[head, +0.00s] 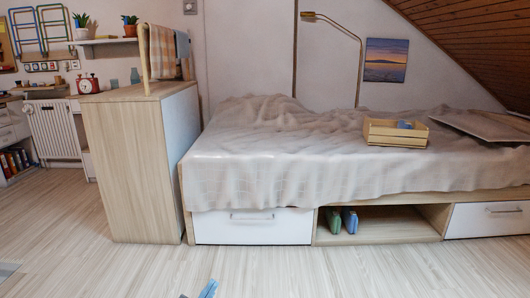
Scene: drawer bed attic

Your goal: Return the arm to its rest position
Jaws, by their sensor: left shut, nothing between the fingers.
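Only the tip of my left gripper (208,289) shows, at the bottom edge of the head view, left of centre, over the wood floor. It is small and blue-grey, and its fingers are shut with nothing held. It is well in front of the bed and apart from it. The rest of my left arm is out of frame. My right gripper is not in view.
The bed (300,172) has a shut white drawer (254,226) on the left, an open niche (385,222) with two small items, and another drawer (487,219). A wooden crate (395,139) sits on top. A cabinet (130,165) stands left. The floor (330,272) ahead is clear.

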